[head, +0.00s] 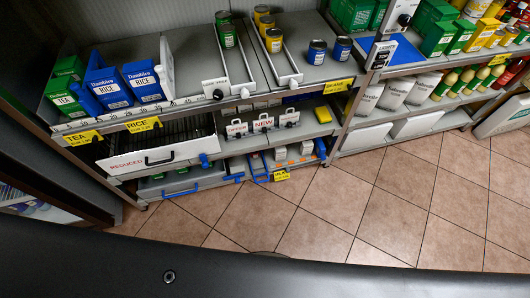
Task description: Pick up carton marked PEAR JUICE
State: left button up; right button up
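I cannot make out a carton marked PEAR JUICE in the head view. Green and yellow cartons (437,36) stand at the upper right of the shelving, too small to read. Green cartons (352,13) also stand on the top shelf left of them, with no readable label. Neither of my grippers is in view.
Blue RICE packs (145,82) and green TEA boxes (63,95) stand on the top left shelf (190,104). Cans (317,51) stand beside sliding trays. A REDUCED drawer (155,158) sits below. The tiled floor (330,215) in front is clear. A dark surface hides the bottom.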

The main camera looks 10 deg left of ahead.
aim_at(280, 151)
jog(key=z, duration=1.9)
jog(key=i, duration=2.5)
jog(key=u, duration=2.55)
